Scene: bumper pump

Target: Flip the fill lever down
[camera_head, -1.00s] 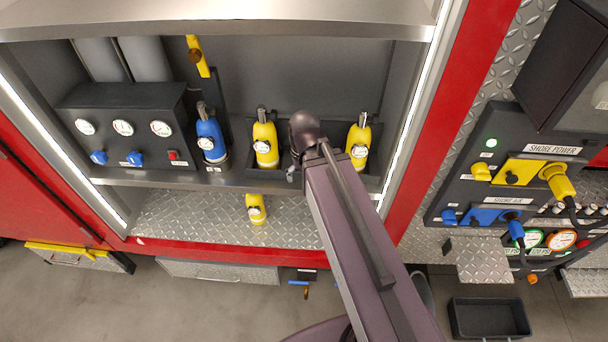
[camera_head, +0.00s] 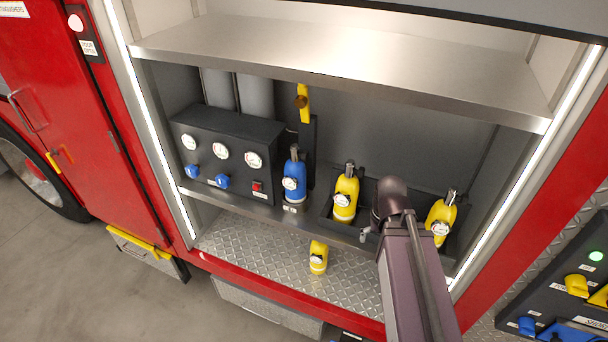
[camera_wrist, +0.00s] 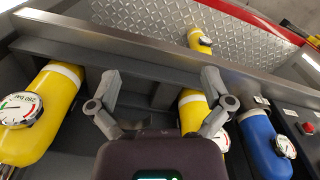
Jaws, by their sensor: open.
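The yellow fill lever (camera_head: 303,103) stands upright on a dark post at the back of the compartment, with a brown knob on it. The post rises behind the blue cylinder (camera_head: 294,180). The lever is not visible in the wrist view. My gripper (camera_wrist: 161,84) is open in the wrist view, with nothing between its fingers. In the head view my wrist is low in front of the shelf tray, between two yellow cylinders (camera_head: 345,192) (camera_head: 440,218). It is to the right of the lever and lower in the picture. My arm largely hides the gripper there.
A dark gauge panel (camera_head: 225,150) with blue knobs and a red switch is left of the blue cylinder. A metal shelf (camera_head: 330,70) overhangs the compartment. The space before the panel looks clear.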

